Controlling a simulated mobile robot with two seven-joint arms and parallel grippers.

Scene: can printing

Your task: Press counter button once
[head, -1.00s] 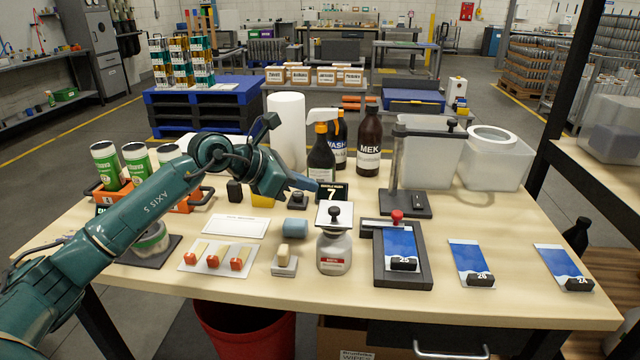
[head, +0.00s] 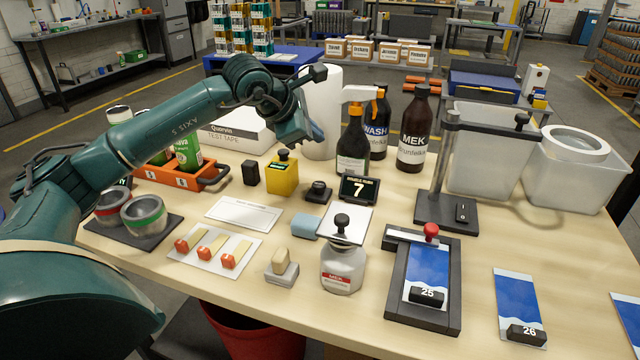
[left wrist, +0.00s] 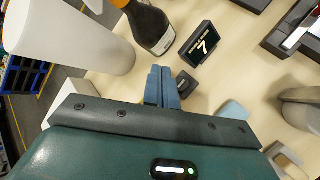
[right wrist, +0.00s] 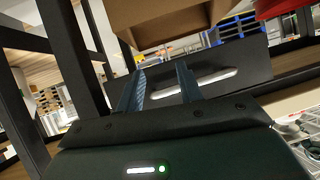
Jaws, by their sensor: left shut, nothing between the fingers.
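The counter display (head: 358,189) is a small black block reading 7, on the table behind the glass jar; it also shows in the left wrist view (left wrist: 201,45). Beside it, to its left, sits a low black button unit (head: 319,191), which I take as the counter button. In the left wrist view the button unit (left wrist: 186,84) lies just past my fingertips, partly hidden by them. My left gripper (head: 315,134) is shut and empty, held above and behind the button unit, apart from it. My right gripper (right wrist: 160,85) is open and empty, seen only in the right wrist view.
A yellow bottle (head: 283,174) stands left of the button unit. A spray bottle (head: 353,145) and a brown MEK bottle (head: 413,130) stand behind the display. A white roll (head: 321,110) stands behind my left gripper. A blue print plate frame (head: 424,275) lies front right.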

